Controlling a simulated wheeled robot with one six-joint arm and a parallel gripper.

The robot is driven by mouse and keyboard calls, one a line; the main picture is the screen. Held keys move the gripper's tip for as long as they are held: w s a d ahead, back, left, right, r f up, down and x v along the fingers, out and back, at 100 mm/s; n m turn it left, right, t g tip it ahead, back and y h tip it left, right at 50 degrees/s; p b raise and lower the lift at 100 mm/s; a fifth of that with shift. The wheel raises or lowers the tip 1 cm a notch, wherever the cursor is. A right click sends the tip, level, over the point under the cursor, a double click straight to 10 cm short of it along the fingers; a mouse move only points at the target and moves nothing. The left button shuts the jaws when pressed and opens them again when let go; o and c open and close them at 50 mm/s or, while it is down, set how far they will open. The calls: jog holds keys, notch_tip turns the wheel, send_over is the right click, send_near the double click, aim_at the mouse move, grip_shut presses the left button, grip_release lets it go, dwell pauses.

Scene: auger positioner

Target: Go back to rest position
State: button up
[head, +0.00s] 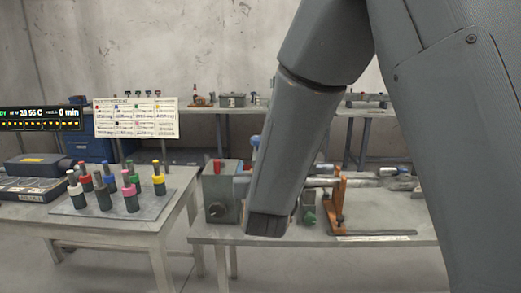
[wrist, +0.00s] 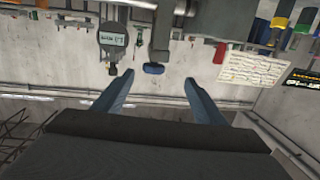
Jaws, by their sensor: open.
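My gripper (wrist: 157,78) shows in the wrist view as two blue-grey fingers spread wide, with nothing held between them. A blue knob (wrist: 153,68) on a grey post appears between the fingertips, touching neither. In the head view my arm fills the right side and hangs down over the machine on the front table; the gripper fingers cannot be made out there. The machine has a grey block (head: 219,198) with a red top, a blue knob (head: 256,141) beside my arm, and an orange bracket (head: 336,200). My forearm hides its middle.
A left table (head: 150,227) holds a plate (head: 88,208) of several coloured-handled tools. A chart (head: 135,118) and a display (head: 42,118) stand behind it. A dial gauge (wrist: 112,40) is near the left finger. A back bench (head: 380,112) runs along the wall.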

jog(key=s+d+f+g, duration=0.8)
jog(key=d+f, duration=0.2)
jog(key=f, duration=0.1)
jog(key=s+d+f+g, duration=0.1)
jog(key=s+d+g, duration=0.2)
jog(key=s, duration=0.4)
jog(key=s+d+f+g, duration=0.1)
jog(key=s+d+g, duration=0.2)
jog(key=s, duration=0.4)
jog(key=s+d+f+g+h, duration=0.1)
jog(key=s+d+g, duration=0.2)
jog(key=s, duration=0.4)
jog(key=shift+d+f+m, duration=0.3)
jog(key=shift+d+f, duration=0.05)
jog(key=shift+d, duration=0.35)
jog(key=shift+w, duration=0.1)
jog(key=shift+c, duration=0.5)
